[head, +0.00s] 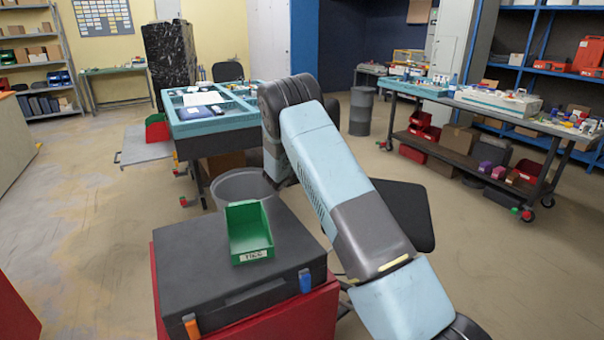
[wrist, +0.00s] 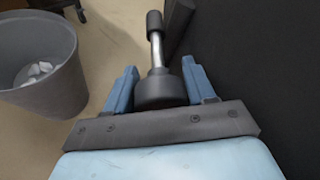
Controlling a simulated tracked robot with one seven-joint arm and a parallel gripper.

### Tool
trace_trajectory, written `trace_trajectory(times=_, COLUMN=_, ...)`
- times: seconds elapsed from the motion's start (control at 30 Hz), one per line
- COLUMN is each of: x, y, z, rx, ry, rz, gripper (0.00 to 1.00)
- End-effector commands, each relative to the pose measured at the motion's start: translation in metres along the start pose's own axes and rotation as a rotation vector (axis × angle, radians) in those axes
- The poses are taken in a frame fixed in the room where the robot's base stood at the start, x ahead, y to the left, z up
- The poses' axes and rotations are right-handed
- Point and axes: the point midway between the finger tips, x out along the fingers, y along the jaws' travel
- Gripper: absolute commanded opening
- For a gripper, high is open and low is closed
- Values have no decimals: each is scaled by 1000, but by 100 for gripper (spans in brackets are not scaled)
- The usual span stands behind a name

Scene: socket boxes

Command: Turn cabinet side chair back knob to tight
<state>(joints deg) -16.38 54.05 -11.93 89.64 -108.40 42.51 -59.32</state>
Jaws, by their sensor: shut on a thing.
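In the wrist view, my gripper (wrist: 160,68) has its two blue fingers on either side of a dark round knob (wrist: 160,92), shut on it. A shiny metal rod with a black end piece runs from the knob away from the fingers. A large black panel fills the right of that view, probably part of the chair (wrist: 265,75). In the head view, a black chair panel (head: 412,215) shows to the right of my arm. My gripper and the knob are hidden behind the arm there. The frames do not show how tight the knob is.
A grey bin (wrist: 45,75) with crumpled paper stands left of my gripper; it also shows in the head view (head: 240,185). A black case (head: 190,255) carries a green box (head: 240,218). A blue-topped table (head: 205,120) stands behind the bin. Floor is open at left.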

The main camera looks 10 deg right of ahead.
Motion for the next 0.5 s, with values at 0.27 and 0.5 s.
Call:
trace_trajectory(times=0.27, x=-1, y=1, z=-1, rx=-1, ry=1, rz=2, gripper=60)
trace_trajectory(times=0.5, x=-3, y=1, z=0, rx=-1, ry=0, rz=1, gripper=60)
